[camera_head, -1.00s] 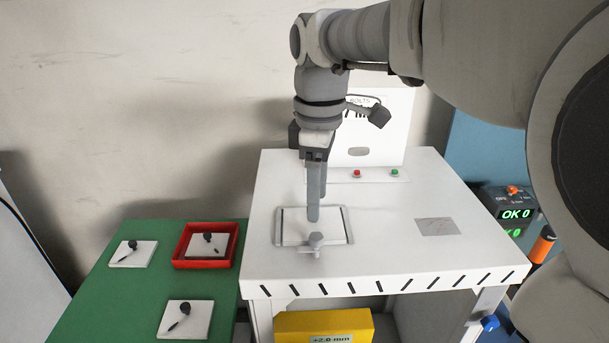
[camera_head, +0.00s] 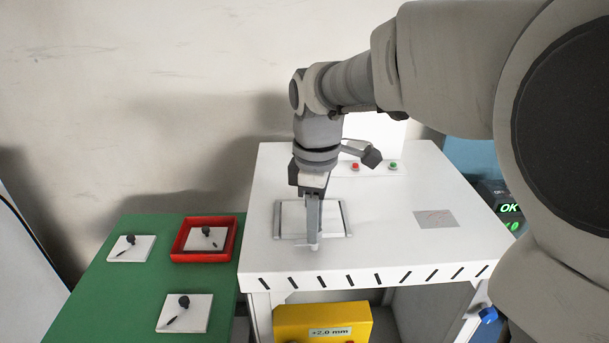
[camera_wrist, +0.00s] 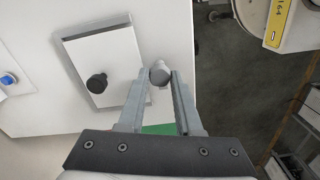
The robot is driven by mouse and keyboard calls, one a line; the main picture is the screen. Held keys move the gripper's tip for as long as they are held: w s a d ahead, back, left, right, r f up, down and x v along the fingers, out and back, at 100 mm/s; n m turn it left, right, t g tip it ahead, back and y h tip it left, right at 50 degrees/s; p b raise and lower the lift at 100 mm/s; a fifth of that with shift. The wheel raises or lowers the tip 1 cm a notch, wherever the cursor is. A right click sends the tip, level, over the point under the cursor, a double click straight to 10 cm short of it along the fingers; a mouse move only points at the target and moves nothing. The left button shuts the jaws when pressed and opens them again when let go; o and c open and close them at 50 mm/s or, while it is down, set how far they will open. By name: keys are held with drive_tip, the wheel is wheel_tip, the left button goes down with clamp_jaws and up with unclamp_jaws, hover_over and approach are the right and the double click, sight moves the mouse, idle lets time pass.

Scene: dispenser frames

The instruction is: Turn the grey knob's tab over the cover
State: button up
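The cover (camera_head: 293,221), a pale plate in a grey-edged frame, lies on the white bench top. It also shows in the wrist view (camera_wrist: 115,52), with a black knob (camera_wrist: 97,83) on it. The grey knob (camera_wrist: 160,73) stands beside the cover's edge in the wrist view. My gripper (camera_wrist: 161,76) points down over it, with one finger on either side of the knob. The fingers are apart, and a narrow gap shows beside the knob. In the head view my gripper (camera_head: 313,240) hides most of the knob. The tab's direction cannot be made out.
A green table (camera_head: 90,290) at the left bears plates with black knobs, one in a red tray (camera_head: 236,240). Red (camera_head: 355,166) and green (camera_head: 393,166) buttons stand at the bench's back. A yellow box (camera_head: 290,318) is below. The bench's right side is mostly clear.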

clamp_jaws()
drive_tip(key=shift+m, duration=0.4)
drive_tip(key=m, duration=0.3)
drive_tip(key=shift+p, duration=0.35)
drive_tip(key=m, duration=0.3)
drive_tip(key=shift+m, duration=0.3)
drive_tip(key=m+p, duration=0.1)
drive_tip(key=m, duration=0.9)
drive_tip(key=shift+m, duration=0.4)
